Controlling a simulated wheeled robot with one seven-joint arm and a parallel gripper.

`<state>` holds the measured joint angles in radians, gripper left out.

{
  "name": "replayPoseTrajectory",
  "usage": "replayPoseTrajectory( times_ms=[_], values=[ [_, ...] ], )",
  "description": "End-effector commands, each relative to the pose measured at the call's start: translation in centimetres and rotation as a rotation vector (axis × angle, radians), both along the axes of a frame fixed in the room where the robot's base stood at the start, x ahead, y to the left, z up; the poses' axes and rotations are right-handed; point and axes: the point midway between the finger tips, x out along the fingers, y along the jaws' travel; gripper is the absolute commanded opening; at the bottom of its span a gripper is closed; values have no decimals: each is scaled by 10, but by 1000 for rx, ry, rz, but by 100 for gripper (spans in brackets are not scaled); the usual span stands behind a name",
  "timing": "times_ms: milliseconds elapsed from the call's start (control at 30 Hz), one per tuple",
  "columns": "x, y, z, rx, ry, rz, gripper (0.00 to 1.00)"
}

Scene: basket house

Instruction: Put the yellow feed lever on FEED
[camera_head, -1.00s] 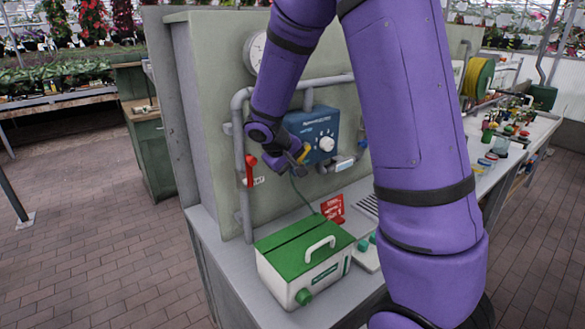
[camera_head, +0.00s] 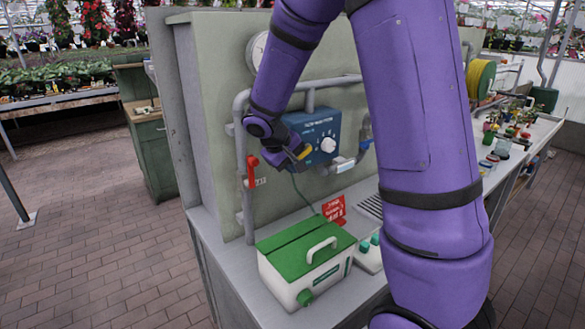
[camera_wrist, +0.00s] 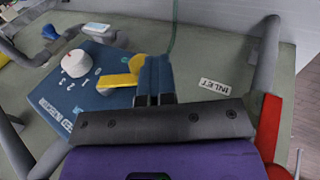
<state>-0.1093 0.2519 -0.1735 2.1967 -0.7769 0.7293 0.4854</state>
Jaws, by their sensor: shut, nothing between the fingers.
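The yellow feed lever (camera_head: 304,153) is on the left side of the blue injector box (camera_head: 322,126), which is fixed to the upright panel. In the wrist view the lever (camera_wrist: 116,80) lies across the edge of the blue box (camera_wrist: 100,98). My gripper (camera_head: 298,152) is at the lever. In the wrist view its blue fingers (camera_wrist: 155,65) are together, empty, just right of the lever's raised yellow end. I cannot tell whether they touch it. A white dial (camera_wrist: 75,63) is on the box's face. The lever's position markings are not readable.
A red lever (camera_head: 251,168) on the left pipe is close to my wrist and fills the right edge of the wrist view, near an INLET label (camera_wrist: 215,86). A green-lidded box (camera_head: 305,255) stands on the bench below. Grey pipes run around the blue box.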

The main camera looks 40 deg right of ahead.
Motion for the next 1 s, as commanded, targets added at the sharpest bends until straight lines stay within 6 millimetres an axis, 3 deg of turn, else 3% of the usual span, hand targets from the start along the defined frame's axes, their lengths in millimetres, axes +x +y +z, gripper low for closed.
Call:
replayPoseTrajectory(
  times_ms=[133,500,733,900,1000],
  values=[
    [0,1,18,-8,-11,-10,0],
    [-6,42,71,-3,-6,0,0],
    [-8,55,91,-2,-4,1,0],
    [-8,59,146,-2,-11,-7,0],
    [-10,60,162,0,-7,-8,0]
  ],
)
